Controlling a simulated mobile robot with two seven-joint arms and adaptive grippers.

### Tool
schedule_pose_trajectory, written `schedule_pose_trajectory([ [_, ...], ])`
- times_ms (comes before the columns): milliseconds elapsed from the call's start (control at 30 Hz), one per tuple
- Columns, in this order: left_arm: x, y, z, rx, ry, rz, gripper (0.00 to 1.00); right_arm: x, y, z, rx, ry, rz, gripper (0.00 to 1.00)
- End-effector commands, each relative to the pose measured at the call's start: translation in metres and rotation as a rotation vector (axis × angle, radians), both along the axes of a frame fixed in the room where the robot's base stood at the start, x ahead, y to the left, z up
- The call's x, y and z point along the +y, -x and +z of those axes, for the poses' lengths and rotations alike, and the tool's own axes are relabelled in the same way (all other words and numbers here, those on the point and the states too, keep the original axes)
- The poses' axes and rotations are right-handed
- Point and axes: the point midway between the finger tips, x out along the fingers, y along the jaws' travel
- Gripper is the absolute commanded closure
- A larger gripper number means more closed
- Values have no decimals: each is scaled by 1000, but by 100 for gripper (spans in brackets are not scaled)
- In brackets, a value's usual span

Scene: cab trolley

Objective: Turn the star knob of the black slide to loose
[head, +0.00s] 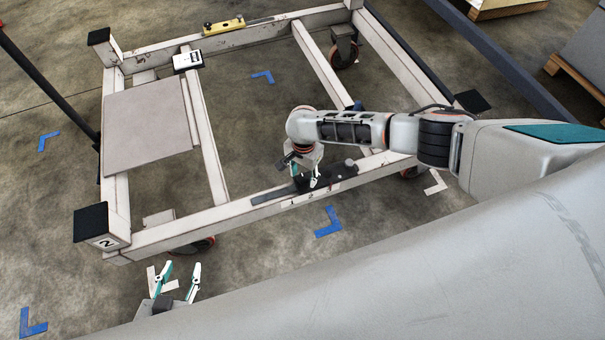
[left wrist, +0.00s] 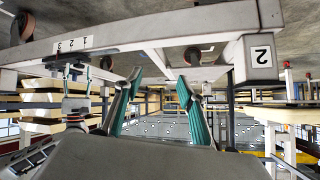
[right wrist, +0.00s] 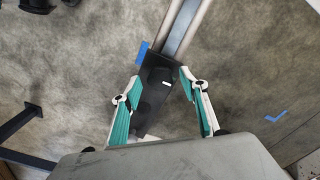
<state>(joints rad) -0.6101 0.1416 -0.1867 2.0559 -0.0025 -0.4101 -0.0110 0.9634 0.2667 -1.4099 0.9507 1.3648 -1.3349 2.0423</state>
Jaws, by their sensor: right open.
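The black slide (head: 338,178) sits on the trolley's near beam (head: 235,212). It also shows in the right wrist view (right wrist: 152,98) as a dark plate reaching between the fingers. A small rounded bump (head: 350,162) stands at its right end; I cannot tell whether it is the star knob. No star shape can be made out. My right gripper (head: 305,177) is open, pointing down over the left part of the slide; its fingers (right wrist: 157,88) stand apart on either side of it. My left gripper (head: 181,270) is open and empty, in front of the near beam.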

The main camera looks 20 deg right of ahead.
Motion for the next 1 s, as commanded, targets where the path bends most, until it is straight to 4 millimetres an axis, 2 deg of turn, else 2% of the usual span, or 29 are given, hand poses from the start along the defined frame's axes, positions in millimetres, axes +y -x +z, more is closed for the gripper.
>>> schedule_pose_trajectory([
  [233,-1,2,0,2,1,-1,60,0,-1,0,-2,0,1,56],
  [267,-1,2,0,2,1,-1,60,0,-1,1,-2,0,1,59],
  [400,-2,3,0,3,3,-2,60,0,-1,0,-2,0,1,95],
  [767,-3,2,3,0,6,-2,60,1,-1,2,-4,-2,15,95],
  [1000,-6,-3,21,-18,22,-1,60,2,-1,5,-3,-3,82,95],
])
